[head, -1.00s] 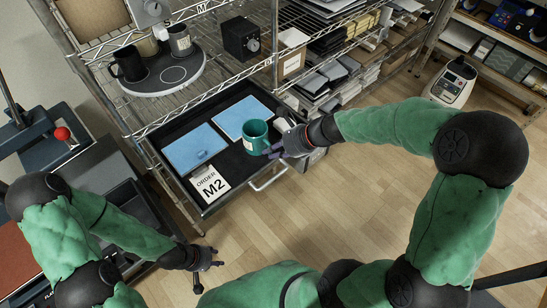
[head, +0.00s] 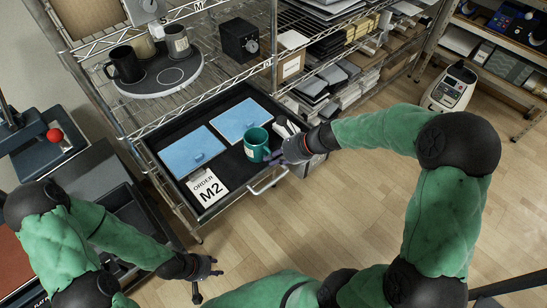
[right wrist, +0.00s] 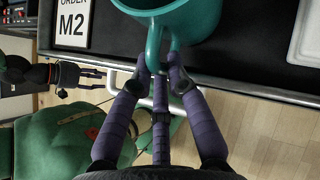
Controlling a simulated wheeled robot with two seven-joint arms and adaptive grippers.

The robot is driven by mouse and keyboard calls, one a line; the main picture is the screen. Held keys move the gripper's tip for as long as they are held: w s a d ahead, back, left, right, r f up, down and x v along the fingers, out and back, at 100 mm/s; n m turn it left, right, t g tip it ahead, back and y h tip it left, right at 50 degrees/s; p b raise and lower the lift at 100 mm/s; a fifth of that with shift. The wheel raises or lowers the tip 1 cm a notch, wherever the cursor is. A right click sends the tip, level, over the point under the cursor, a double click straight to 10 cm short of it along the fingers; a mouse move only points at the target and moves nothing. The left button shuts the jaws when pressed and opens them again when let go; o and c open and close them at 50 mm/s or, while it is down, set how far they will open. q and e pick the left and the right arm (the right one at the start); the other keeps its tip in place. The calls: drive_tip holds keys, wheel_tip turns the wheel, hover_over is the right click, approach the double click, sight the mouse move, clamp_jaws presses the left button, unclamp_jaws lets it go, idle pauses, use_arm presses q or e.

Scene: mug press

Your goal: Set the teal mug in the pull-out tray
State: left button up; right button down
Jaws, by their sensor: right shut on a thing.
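The teal mug (head: 257,143) is upright in or just over the black pull-out tray (head: 226,186), near its front right part. I cannot tell if its base touches the tray floor. My right gripper (head: 274,157) is shut on the mug's handle, which also shows between the fingers in the right wrist view (right wrist: 158,55). My left gripper (head: 207,268) is empty near the lower left, away from the tray, with its fingers apart.
Two blue pads (head: 192,152) and a white card reading "ORDER M2" (head: 207,189) lie in the tray. A white object (head: 287,127) sits at the tray's right end. A round stand (head: 160,77) with mugs is on the shelf above. A press with a red knob (head: 55,135) stands left.

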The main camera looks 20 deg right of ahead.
drive_tip(key=c, duration=1.2)
unclamp_jaws()
drive_tip(key=shift+f, duration=0.1)
drive_tip(key=shift+p+v, duration=2.1)
drive_tip(key=shift+v, duration=4)
drive_tip(key=shift+w, duration=0.1)
